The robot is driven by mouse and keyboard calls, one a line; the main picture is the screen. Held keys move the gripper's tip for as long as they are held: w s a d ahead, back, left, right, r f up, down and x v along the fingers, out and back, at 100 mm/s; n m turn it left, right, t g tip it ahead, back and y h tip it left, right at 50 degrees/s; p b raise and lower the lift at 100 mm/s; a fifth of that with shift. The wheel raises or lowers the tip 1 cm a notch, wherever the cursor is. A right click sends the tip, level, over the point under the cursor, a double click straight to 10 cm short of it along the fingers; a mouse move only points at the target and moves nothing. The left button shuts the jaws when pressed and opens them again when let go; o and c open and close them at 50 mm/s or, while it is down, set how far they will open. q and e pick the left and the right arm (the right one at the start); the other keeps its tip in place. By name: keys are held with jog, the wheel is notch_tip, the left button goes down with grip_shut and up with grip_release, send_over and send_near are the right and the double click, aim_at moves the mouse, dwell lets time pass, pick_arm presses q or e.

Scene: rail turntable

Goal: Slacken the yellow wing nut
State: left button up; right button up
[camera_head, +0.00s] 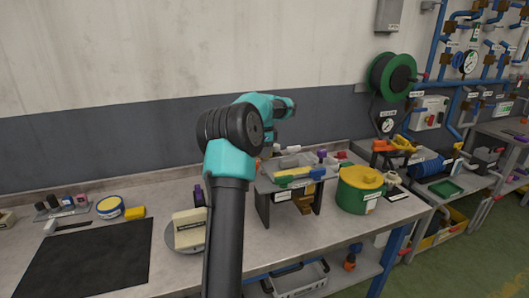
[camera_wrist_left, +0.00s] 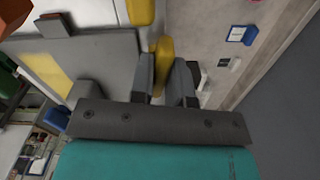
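In the left wrist view a yellow piece (camera_wrist_left: 160,66), which looks like the wing nut, stands between the two grey fingers of my left gripper (camera_wrist_left: 163,72). The fingers flank it closely; I cannot tell whether both press on it. In the head view my left arm rises through the middle and bends over the back of the bench, and its fingers are largely hidden behind the arm. I cannot make out the wing nut for certain in the head view. My right gripper is in neither view.
Right of my arm are a grey stand (camera_head: 290,178) with yellow and blue parts on it and a green pot with a yellow lid (camera_head: 360,183). A black mat (camera_head: 85,260), a blue-and-yellow roll (camera_head: 110,207) and a yellow block (camera_head: 135,213) lie left. The wall is close behind.

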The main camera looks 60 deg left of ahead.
pick_arm(q)
grip_shut()
jog(key=shift+n, duration=0.8)
jog(key=shift+o, duration=2.4)
grip_release()
notch_tip(320, 180, up, 17)
jog(key=shift+r, duration=0.2)
